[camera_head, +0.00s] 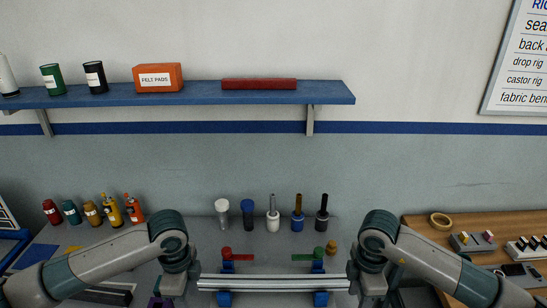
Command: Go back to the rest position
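My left arm comes in from the left, and its gripper (173,286) points down at the bottom of the view, left of a pale metal bar (273,283). My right arm comes in from the right, and its gripper (372,285) points down just right of the bar. The fingertips of both are not clear, so I cannot tell whether they are open or shut. The bar lies level across two blue supports (223,298), one with a red lever (238,256) and one with a green lever (305,257).
Behind the bar stand several upright tools (273,215). Small bottles (110,211) stand at the left. A blue wall shelf (200,95) holds cans and an orange box (157,77). A wooden bench (425,233) with tape and devices is at the right.

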